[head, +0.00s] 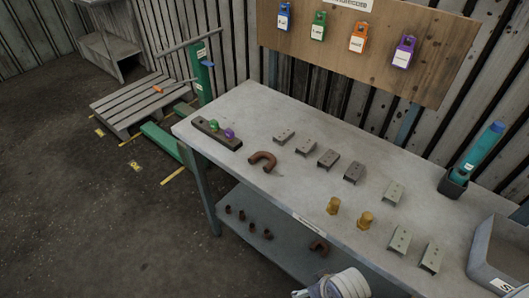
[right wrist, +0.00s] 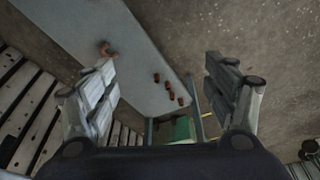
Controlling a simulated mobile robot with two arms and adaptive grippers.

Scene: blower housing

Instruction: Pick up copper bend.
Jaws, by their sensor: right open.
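A brown copper bend (head: 263,160), U-shaped, lies on the grey top of the workbench toward its left end. A second copper bend (head: 319,246) is on the lower shelf, near the bench's front edge in the head view. In the right wrist view a copper bend (right wrist: 108,49) shows on a grey surface, just beyond the tip of the left-hand finger. My right gripper (right wrist: 161,64) is open, its fingers wide apart with nothing between them. My left gripper is not in view.
Several small copper fittings (head: 251,229) stand on the lower shelf (head: 285,250). Open floor lies left of the bench.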

